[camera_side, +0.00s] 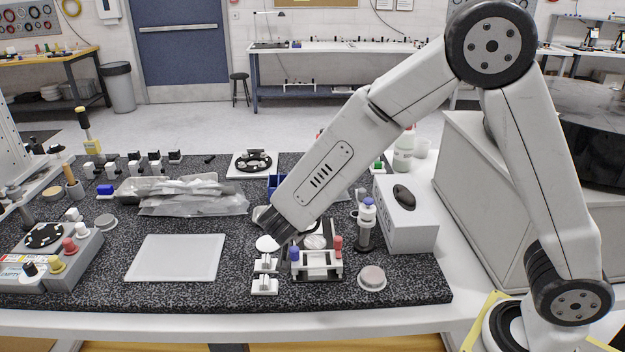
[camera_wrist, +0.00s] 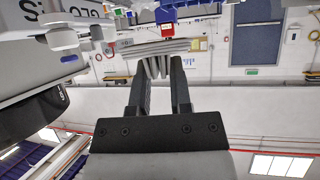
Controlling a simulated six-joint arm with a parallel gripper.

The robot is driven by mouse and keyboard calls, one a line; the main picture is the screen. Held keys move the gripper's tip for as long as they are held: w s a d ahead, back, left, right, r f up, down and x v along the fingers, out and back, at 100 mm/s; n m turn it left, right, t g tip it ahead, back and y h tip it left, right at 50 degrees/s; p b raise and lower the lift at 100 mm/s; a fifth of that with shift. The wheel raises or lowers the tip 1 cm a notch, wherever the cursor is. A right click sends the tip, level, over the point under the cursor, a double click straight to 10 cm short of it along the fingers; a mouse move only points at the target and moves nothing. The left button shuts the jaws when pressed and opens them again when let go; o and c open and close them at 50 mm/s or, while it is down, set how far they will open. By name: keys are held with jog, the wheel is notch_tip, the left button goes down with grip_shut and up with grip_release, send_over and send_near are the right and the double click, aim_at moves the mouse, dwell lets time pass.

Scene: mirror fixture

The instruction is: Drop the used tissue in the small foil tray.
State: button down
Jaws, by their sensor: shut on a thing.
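My gripper (camera_side: 272,226) points down and left over the dark speckled mat in the side view, near the small fixture. In the wrist view its two dark fingers (camera_wrist: 160,72) are shut on a pale, folded thing (camera_wrist: 157,66), which looks like the used tissue. In the side view the arm's end hides most of what is held. I cannot clearly pick out the small foil tray. A small shallow round dish (camera_side: 105,221) lies at the left, and another with a pinkish middle (camera_side: 372,279) lies at the front right.
A small fixture (camera_side: 318,264) with blue and red knobs stands below my gripper. A white flat plate (camera_side: 176,258) lies left of it, with clear bags (camera_side: 185,191) behind. A white box (camera_side: 406,230) stands right. A button box (camera_side: 47,255) stands far left.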

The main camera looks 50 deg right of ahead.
jog(key=w+d, duration=0.3)
jog(key=w, duration=0.5)
jog(key=w+d+r, duration=0.1)
jog(key=w+d, duration=0.2)
jog(key=w, duration=0.5)
jog(key=shift+d, duration=0.2)
jog(key=shift+w+f, duration=0.1)
jog(key=shift+f, duration=0.05)
jog(key=shift+f, duration=2.9)
jog(key=shift+c, duration=2.3)
grip_release()
jog(key=v, duration=0.7)
jog(key=shift+a+r, duration=0.2)
jog(key=shift+a, duration=0.1)
